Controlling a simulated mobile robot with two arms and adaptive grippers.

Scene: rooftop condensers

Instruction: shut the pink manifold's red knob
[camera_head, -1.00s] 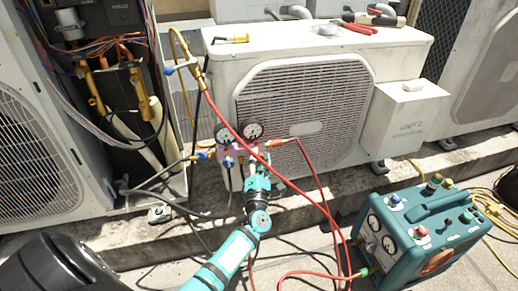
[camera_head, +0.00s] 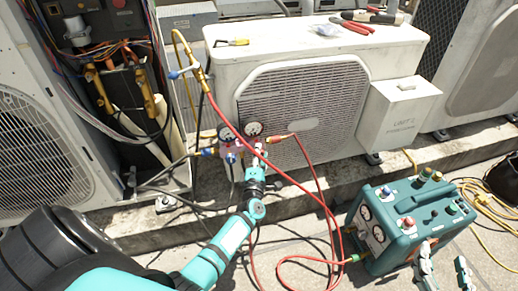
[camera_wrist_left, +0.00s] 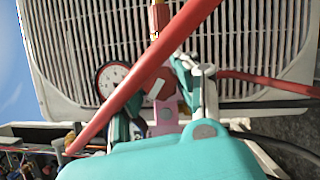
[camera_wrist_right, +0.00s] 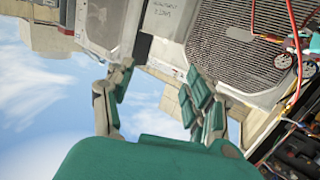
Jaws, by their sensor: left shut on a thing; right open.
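The pink manifold (camera_head: 233,152) with two round gauges hangs in front of the white condenser. In the left wrist view its pink body (camera_wrist_left: 165,116) and one gauge (camera_wrist_left: 112,78) show partly behind a red hose. My left gripper (camera_head: 260,163) is at the manifold's right side. In its wrist view, the left gripper (camera_wrist_left: 160,103) has its fingers on both sides of the red knob (camera_wrist_left: 158,84) and is shut on it. The hose partly covers the knob. My right gripper (camera_head: 443,268) is open and empty at the lower right, also seen in its wrist view (camera_wrist_right: 158,88).
The red hose (camera_head: 303,194) crosses in front of the manifold and loops on the ground. A teal machine (camera_head: 395,238) with gauges stands at right, close to my right gripper. Tools (camera_head: 355,20) lie on the condenser (camera_head: 300,48). An open electrical cabinet is at left.

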